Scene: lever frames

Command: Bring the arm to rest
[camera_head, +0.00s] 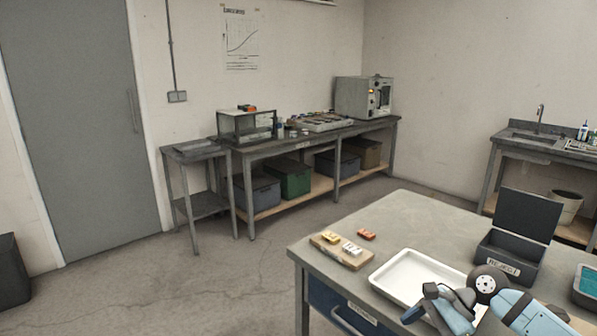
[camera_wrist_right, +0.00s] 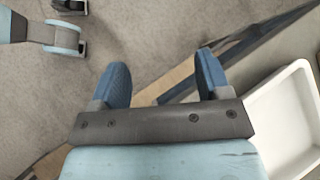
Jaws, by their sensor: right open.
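My right gripper (camera_head: 420,302) is at the lower right of the head view, over the front edge of the grey table (camera_head: 408,213) and beside the white tray (camera_head: 412,259). In the right wrist view the right gripper (camera_wrist_right: 162,75) has its two blue fingers wide apart, with nothing between them. The white tray also shows at the right of the wrist view (camera_wrist_right: 285,120), and it looks empty. My left gripper is not seen in the head view.
A wooden board (camera_head: 341,255) carries a yellow piece (camera_head: 330,237) and a white piece (camera_head: 351,249). An orange-red piece (camera_head: 366,234) lies behind it. A dark open-lidded box (camera_head: 510,252) stands right of the tray. A teal-filled bin (camera_head: 586,284) is at the right edge.

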